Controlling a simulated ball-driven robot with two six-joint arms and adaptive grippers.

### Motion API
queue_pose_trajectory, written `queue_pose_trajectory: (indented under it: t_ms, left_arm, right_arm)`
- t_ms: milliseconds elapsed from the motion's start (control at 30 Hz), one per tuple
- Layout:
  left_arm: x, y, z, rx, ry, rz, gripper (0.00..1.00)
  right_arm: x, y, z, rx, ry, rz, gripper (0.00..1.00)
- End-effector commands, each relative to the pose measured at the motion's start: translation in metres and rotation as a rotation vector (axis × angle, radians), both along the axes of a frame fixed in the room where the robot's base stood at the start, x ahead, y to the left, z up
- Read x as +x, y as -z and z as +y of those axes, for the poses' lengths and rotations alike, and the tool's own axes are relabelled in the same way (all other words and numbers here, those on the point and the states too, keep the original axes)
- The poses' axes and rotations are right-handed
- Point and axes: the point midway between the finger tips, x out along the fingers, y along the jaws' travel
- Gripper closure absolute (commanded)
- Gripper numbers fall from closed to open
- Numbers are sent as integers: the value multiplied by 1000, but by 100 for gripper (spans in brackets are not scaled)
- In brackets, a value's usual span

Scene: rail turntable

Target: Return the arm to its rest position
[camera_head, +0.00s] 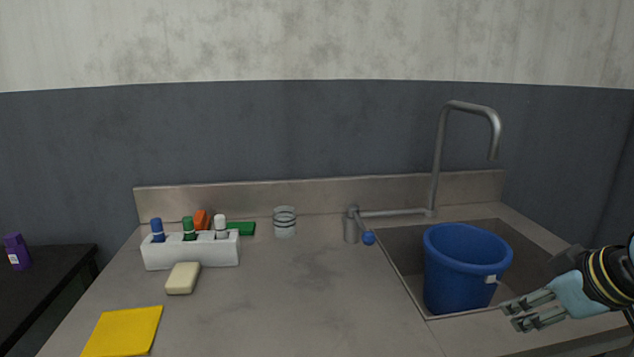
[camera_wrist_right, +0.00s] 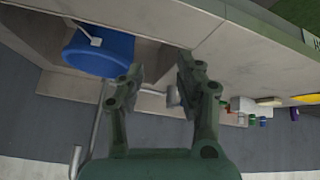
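My right gripper (camera_head: 527,309) comes in from the right edge in the head view, over the front edge of the sink. It looks open, with two fingers apart and nothing between them. In the right wrist view the gripper (camera_wrist_right: 160,75) also shows its fingers apart and empty. My left gripper is in neither view. A blue bucket (camera_head: 462,268) stands upright in the sink, just left of and beyond the right gripper. The bucket also shows in the right wrist view (camera_wrist_right: 105,52).
A sink (camera_head: 400,268) with a tall faucet (camera_head: 438,160) and blue-ended lever (camera_head: 368,238) is at right. A white holder (camera_head: 190,253) with bottles, a soap bar (camera_head: 183,278), a glass jar (camera_head: 285,222) and a yellow cloth (camera_head: 122,332) are at left. The counter's middle is clear.

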Motion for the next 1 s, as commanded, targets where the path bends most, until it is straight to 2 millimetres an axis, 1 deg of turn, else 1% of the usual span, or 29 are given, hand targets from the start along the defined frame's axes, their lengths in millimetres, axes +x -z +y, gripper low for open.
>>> queue_pose_trajectory:
  t_ms: [33,167,200,267,400,567,600,800,833,900,967,1000]
  left_arm:
    - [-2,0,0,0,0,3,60]
    - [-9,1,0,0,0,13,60]
    - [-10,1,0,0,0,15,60]
    - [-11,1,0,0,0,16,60]
    - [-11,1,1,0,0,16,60]
    - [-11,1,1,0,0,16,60]
    - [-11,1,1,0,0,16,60]
    - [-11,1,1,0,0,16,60]
    - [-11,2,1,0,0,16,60]
    - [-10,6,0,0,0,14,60]
    - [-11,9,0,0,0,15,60]
    - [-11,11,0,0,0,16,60]
  right_arm:
    - [-13,8,9,3,5,19,64]
    - [-50,24,28,4,36,72,64]
    - [-62,27,33,5,48,87,64]
    - [-80,32,41,5,68,112,64]
    - [-123,40,55,4,129,167,64]
    - [-172,41,65,3,216,227,64]
    - [-183,40,66,2,239,240,64]
    - [-235,32,70,-5,360,306,64]
    - [-236,37,69,-8,369,312,64]
    - [-229,59,66,-12,367,318,64]
    - [-226,76,65,-12,367,322,64]
    - [-224,87,64,-13,368,326,64]
